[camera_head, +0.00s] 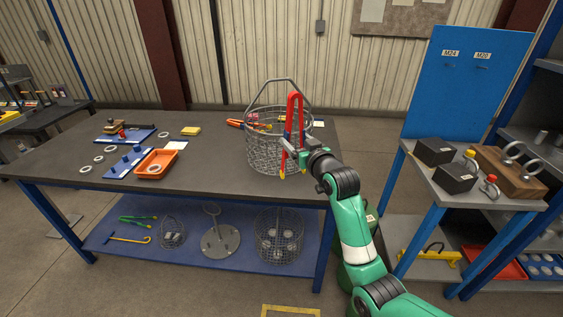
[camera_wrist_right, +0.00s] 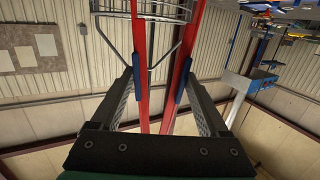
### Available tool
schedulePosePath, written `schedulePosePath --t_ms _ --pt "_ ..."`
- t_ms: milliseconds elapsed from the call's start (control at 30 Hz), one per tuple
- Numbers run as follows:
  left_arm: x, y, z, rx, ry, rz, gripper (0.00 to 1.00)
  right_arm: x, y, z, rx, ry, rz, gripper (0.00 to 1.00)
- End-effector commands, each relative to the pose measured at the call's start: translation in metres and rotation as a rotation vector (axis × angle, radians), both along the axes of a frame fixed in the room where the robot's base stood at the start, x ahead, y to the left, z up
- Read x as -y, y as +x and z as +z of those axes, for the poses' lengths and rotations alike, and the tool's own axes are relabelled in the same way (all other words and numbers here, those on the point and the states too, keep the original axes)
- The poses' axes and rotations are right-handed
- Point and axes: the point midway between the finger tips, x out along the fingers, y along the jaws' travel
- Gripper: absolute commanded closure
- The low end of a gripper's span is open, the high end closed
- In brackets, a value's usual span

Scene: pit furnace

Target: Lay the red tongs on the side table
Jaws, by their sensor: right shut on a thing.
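The red tongs (camera_head: 295,115) stand roughly upright in front of the wire basket (camera_head: 260,158) on the long workbench. My right gripper (camera_head: 292,157) is shut on the tongs. In the right wrist view, the two red arms of the tongs (camera_wrist_right: 142,85) run between my right gripper's fingers (camera_wrist_right: 158,75), and blue pads touch them. The tongs' far end is out of frame there. The side table (camera_head: 480,200), grey-topped with blue legs, stands to the right of my right arm. My left gripper is not in view.
Black blocks (camera_head: 434,151) and a wooden block with metal rings (camera_head: 512,170) crowd the side table; bare strips show at its front and left edges. An orange tray (camera_head: 157,162) and blue plates lie on the workbench (camera_head: 215,183). A blue panel (camera_head: 465,85) rises behind the side table.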

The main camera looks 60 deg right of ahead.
Motion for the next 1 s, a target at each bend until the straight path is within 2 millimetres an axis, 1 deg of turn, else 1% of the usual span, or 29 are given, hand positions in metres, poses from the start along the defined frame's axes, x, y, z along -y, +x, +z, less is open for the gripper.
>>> schedulePosePath --t_ms 33,133,167,200,367,400,467,600,700,933,1000 --pt "0.000 0.000 -0.029 -0.001 0.000 0.000 0.50 0.005 0.006 -0.016 0.004 -0.003 0.000 0.35" --pt "0.000 0.001 -0.049 -0.002 0.000 0.000 0.50 0.021 0.025 -0.026 0.002 0.000 0.000 0.35" --pt "0.000 0.001 -0.047 -0.003 0.000 0.000 0.50 0.025 0.030 -0.025 0.001 0.001 0.000 0.35" --pt "0.000 0.001 -0.049 -0.003 0.000 0.000 0.50 0.031 0.037 -0.027 0.001 0.001 0.001 0.35" --pt "0.000 0.000 -0.063 -0.001 0.000 0.000 0.50 0.050 0.061 -0.040 0.003 -0.001 0.001 0.35" --pt "0.000 0.000 -0.070 -0.001 0.000 0.000 0.50 0.054 0.066 -0.051 0.001 0.000 0.001 0.35" --pt "0.000 0.000 -0.077 -0.001 0.000 0.000 0.50 0.059 0.072 -0.063 0.001 0.000 0.001 0.35" --pt "0.000 0.000 -0.092 -0.002 0.000 0.000 0.50 0.070 0.085 -0.081 0.003 -0.002 0.001 0.35" --pt "0.000 0.000 -0.101 -0.002 0.000 0.000 0.50 0.075 0.091 -0.087 0.003 -0.002 0.001 0.35" --pt "0.000 0.000 -0.103 -0.002 0.000 0.000 0.50 0.077 0.094 -0.088 0.004 -0.003 0.001 0.35" --pt "0.000 0.000 -0.106 -0.002 0.000 0.000 0.50 0.078 0.095 -0.092 0.002 -0.002 0.001 0.35"
